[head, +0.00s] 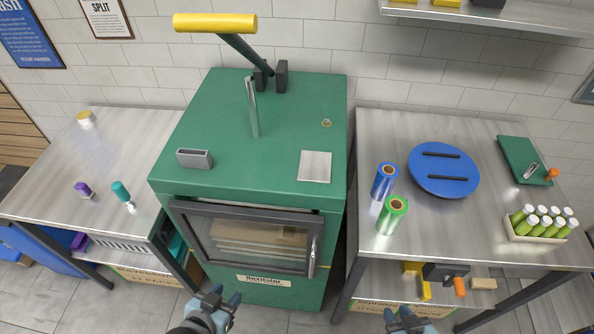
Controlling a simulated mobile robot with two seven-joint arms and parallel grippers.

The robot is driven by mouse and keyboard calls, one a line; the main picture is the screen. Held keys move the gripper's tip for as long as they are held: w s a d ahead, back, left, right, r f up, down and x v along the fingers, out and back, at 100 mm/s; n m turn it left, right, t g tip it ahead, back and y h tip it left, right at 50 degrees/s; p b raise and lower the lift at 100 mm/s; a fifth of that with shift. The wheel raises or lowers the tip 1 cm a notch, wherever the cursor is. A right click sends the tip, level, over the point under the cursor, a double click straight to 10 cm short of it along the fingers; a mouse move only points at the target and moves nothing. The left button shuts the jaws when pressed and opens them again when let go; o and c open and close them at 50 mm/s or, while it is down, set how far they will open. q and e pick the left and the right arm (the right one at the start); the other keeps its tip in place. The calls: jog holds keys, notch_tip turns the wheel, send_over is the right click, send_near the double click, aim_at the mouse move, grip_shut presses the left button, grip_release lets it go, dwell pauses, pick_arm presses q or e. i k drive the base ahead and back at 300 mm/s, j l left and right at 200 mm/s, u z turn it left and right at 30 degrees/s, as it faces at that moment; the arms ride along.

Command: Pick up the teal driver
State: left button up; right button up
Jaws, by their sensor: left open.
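The teal driver (120,191) stands on the left steel table, near its right front part. It has a teal handle on top and a short metallic end at its lower right. A similar purple-handled tool (83,189) stands to its left. My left gripper (224,296) is open and empty at the bottom of the view, in front of the green cabinet, to the right of and well apart from the teal driver. My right gripper (404,317) is at the bottom edge, partly cut off, below the right table's front. Its opening is unclear.
A green cabinet (285,150) with a glass door and yellow-handled lever stands between the tables. A small yellow-topped jar (86,118) is at the left table's back. The right table holds blue and green rolls, a blue disc (443,160) and a bottle rack. The left table's middle is clear.

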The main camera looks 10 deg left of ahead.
aim_at(118, 187)
jog(key=j+u, duration=0.15)
jog(key=u, duration=1.35)
jog(key=i+l, duration=0.05)
